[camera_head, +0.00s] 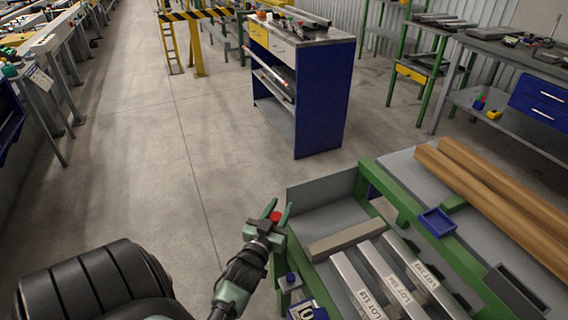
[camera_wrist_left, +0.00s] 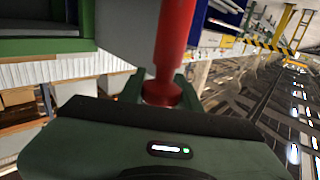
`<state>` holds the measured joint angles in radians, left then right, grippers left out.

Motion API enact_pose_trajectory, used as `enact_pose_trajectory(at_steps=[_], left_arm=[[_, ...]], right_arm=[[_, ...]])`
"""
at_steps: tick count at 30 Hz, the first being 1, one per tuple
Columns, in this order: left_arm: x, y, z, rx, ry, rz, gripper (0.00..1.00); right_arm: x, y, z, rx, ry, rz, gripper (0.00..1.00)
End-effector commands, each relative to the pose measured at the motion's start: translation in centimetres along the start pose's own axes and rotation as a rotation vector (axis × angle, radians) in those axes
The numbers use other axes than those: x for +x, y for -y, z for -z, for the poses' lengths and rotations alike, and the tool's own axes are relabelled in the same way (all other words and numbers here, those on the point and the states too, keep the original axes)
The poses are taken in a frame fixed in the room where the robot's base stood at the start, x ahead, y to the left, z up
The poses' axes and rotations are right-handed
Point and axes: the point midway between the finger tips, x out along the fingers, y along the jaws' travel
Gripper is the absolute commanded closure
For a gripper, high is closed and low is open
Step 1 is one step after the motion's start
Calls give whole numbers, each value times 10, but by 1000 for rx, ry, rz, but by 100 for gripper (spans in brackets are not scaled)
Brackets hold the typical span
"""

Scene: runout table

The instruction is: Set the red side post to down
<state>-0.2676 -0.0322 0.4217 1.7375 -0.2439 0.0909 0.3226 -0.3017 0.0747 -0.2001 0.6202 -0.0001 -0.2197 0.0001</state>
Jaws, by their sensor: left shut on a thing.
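The red side post (camera_head: 275,217) shows as a small red top between the fingers of my left gripper (camera_head: 274,212) in the head view, at the left edge of the green runout table (camera_head: 377,203). In the left wrist view the red post (camera_wrist_left: 174,40) runs up from between the two green fingers (camera_wrist_left: 160,90), with a wider red collar at the fingers. My left gripper is shut on the post. A blue-topped post (camera_head: 291,278) stands nearer at the same table edge. The lower part of the red post is hidden in the head view. My right gripper is not in view.
Metal bars marked LOT (camera_head: 384,278) and a plain block (camera_head: 345,240) lie on the runout table. A blue tray (camera_head: 437,222) and wooden beams (camera_head: 490,195) are to the right. A blue cabinet (camera_head: 322,100) stands behind. The floor (camera_head: 130,170) at left is clear.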

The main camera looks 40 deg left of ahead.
Motion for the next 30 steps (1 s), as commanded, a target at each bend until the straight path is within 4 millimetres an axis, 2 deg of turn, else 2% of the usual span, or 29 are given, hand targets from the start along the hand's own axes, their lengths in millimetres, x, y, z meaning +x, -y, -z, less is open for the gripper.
enact_pose_trajectory(at_steps=[4,5,7,16,19,30], left_arm=[[2,0,4,-1,-11,-2,100],[2,-1,4,-1,-11,-2,64],[1,-1,4,-1,-10,-2,45],[0,0,2,0,-6,-1,45],[-6,-1,2,-1,-5,-1,45],[-64,-1,1,-1,-5,-1,45]], right_arm=[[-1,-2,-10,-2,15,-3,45],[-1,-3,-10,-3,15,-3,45],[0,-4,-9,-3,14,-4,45],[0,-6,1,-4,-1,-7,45],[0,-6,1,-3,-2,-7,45],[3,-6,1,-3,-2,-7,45]])
